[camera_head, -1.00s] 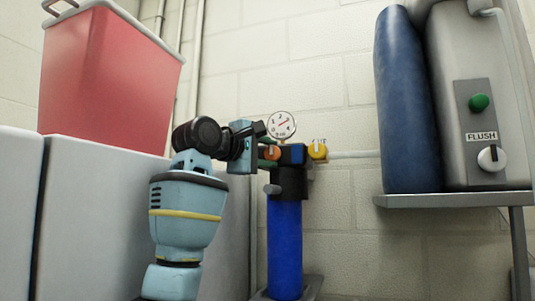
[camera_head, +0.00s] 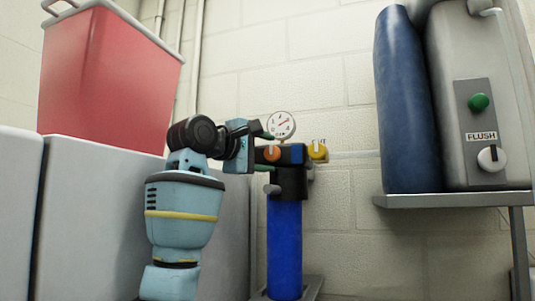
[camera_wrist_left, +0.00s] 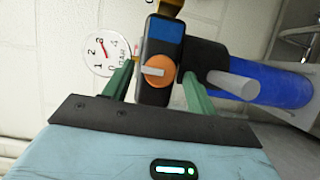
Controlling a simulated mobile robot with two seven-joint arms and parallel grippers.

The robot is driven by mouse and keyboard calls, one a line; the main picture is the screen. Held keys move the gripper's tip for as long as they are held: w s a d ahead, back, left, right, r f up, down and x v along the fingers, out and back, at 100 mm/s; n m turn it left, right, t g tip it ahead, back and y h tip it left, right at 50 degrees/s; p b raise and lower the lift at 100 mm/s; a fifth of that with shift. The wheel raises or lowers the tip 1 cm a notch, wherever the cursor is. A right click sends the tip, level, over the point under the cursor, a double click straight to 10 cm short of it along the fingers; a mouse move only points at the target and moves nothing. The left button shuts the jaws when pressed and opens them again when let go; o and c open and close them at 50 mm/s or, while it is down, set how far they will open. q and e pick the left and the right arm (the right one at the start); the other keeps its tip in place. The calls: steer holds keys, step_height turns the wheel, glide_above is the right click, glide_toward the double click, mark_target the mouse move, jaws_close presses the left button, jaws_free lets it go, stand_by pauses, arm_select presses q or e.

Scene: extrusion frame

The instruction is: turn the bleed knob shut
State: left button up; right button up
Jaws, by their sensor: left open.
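An orange knob (camera_head: 273,153) with a white pointer bar sits on the dark valve head of a blue cylinder (camera_head: 285,250). I cannot read a label that says whether it is the bleed knob. In the wrist view the orange knob (camera_wrist_left: 158,71) faces me, its bar lying nearly horizontal. My left gripper (camera_wrist_left: 158,84) is open, with one green finger on each side of the knob and visible gaps to it. In the head view my left gripper (camera_head: 263,151) is just left of the valve head. My right gripper is not in view.
A grey stub (camera_wrist_left: 233,85) projects near one finger. A shelf (camera_head: 450,200) carries a blue cylinder and a FLUSH box at right. A red bin (camera_head: 105,85) stands at left.

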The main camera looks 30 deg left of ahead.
arm_select(q)
steer(key=s+a, duration=0.1)
steer(key=s, duration=0.5)
steer(key=shift+s, duration=0.35)
steer(key=shift+f, duration=0.1)
